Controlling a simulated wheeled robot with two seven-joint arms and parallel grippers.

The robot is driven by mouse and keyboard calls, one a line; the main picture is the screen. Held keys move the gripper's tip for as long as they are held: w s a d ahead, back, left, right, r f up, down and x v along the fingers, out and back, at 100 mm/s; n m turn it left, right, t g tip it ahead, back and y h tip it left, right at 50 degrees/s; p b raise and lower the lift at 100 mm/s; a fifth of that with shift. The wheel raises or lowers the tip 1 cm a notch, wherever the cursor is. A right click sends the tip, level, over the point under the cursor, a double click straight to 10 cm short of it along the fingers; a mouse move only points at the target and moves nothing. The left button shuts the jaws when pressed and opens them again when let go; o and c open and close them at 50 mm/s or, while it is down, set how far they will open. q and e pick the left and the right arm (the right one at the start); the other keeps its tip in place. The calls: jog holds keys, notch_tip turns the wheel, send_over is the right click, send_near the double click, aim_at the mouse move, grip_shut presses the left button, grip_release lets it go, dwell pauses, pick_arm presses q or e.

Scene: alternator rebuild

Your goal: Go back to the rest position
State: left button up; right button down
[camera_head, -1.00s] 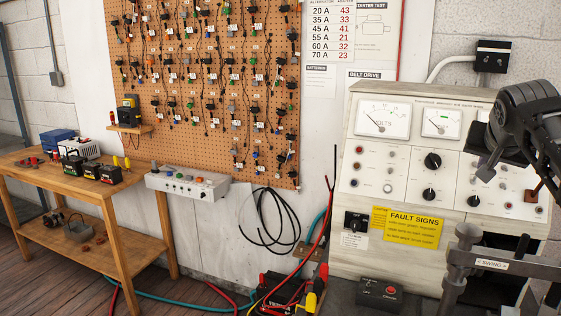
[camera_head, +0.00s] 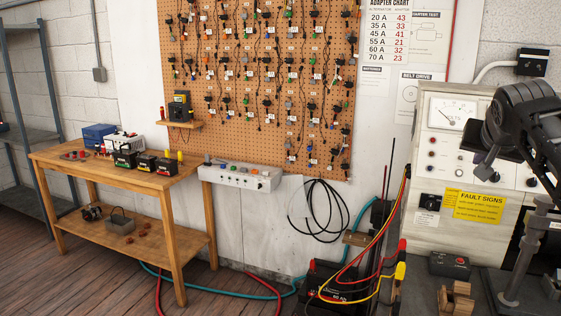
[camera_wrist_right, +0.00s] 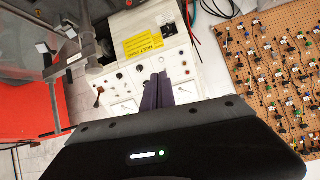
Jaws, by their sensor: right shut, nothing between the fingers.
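My right gripper (camera_head: 487,170) is at the right edge of the head view, in front of the grey test bench panel (camera_head: 433,147) with its dials and yellow fault signs label (camera_head: 479,207). Its fingers are shut with nothing between them. In the right wrist view the closed dark fingers (camera_wrist_right: 157,90) point toward the same panel, which appears upside down. I cannot tell whether they touch it, but they look apart from it. My left gripper is not in view.
A wooden table (camera_head: 62,160) with small batteries stands at the left. A pegboard (camera_head: 240,140) with hanging connectors covers the wall. A black battery (camera_head: 330,283) with red and yellow clamps is on the lower middle.

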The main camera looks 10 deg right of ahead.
jog(key=w+a+f+n+t+y, duration=0.2)
jog(key=w+a+f+n+y, duration=0.3)
jog(key=w+a+f, duration=0.8)
jog(key=s+a+f+n+g+y, duration=0.1)
jog(key=a+f, duration=0.5)
jog(key=f, duration=0.6)
jog(key=s+a+f+n+g+y, duration=0.1)
jog(key=a+f+y, duration=0.1)
jog(key=a+f, duration=0.75)
jog(key=s+a+f+g, duration=0.1)
jog(key=s+a+f, duration=0.1)
jog(key=s+f, duration=0.45)
jog(key=s+a+f+g+y, duration=0.1)
jog(key=s+a+f, duration=0.15)
jog(key=f, duration=0.65)
jog(key=s+a+f+g, duration=0.1)
jog(key=s+a+f, duration=0.1)
jog(key=s+f, duration=0.45)
jog(key=s+a+f+g, duration=0.2)
jog(key=s+f, duration=0.2)
jog(key=s, duration=0.4)
jog(key=s+a+f+g, duration=0.2)
jog(key=s+f, duration=0.3)
jog(key=s, duration=0.3)
jog(key=s+a+f+m+g+y, duration=0.1)
jog(key=s+a+f, duration=0.1)
jog(key=s+f, duration=0.3)
jog(key=s, duration=0.3)
jog(key=shift+s+f+g, duration=0.2)
jog(key=shift+s+g, duration=0.2)
